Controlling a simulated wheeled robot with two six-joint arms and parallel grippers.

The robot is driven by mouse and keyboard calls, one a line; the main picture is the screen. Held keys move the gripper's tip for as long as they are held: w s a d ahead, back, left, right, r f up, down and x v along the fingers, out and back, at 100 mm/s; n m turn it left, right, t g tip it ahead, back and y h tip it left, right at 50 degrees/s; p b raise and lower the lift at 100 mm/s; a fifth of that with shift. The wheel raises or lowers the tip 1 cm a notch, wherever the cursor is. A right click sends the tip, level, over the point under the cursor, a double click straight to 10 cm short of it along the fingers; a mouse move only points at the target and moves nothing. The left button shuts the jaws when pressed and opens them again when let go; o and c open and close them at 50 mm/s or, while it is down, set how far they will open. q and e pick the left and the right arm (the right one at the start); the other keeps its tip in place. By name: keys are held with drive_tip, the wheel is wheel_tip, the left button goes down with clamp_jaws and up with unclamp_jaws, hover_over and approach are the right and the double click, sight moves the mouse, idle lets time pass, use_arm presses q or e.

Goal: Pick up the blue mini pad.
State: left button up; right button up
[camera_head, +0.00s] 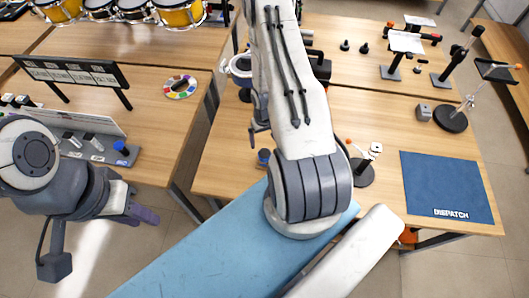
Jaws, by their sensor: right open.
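A small blue object (263,157) stands on the middle table near its left front edge, left of my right arm. I cannot tell for sure if it is the blue mini pad. Another small blue piece (122,148) is on the grey board on the left table. My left gripper (143,213) is off the left table's front edge, side-on, and its finger gap is not clear. My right arm crosses the middle table. My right gripper (254,122) shows only as dark finger-like parts beside the forearm, mostly hidden and apparently open.
A blue mat marked DISPATCH (446,186) lies on the right of the middle table (400,114). A round-based stand (451,118) and small grey block (424,112) are behind it. A light-blue surface (220,255) fills the lower middle. A dark rack (72,75) stands at left.

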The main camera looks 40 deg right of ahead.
wheel_tip(320, 180, down, 5)
drive_tip(key=b, duration=0.4)
wheel_tip(320, 180, down, 5)
drive_tip(key=b, duration=0.6)
drive_tip(key=shift+s+f, duration=0.1)
drive_tip(key=shift+f, duration=0.05)
drive_tip(key=c, duration=1.5)
drive_tip(key=shift+r, duration=0.25)
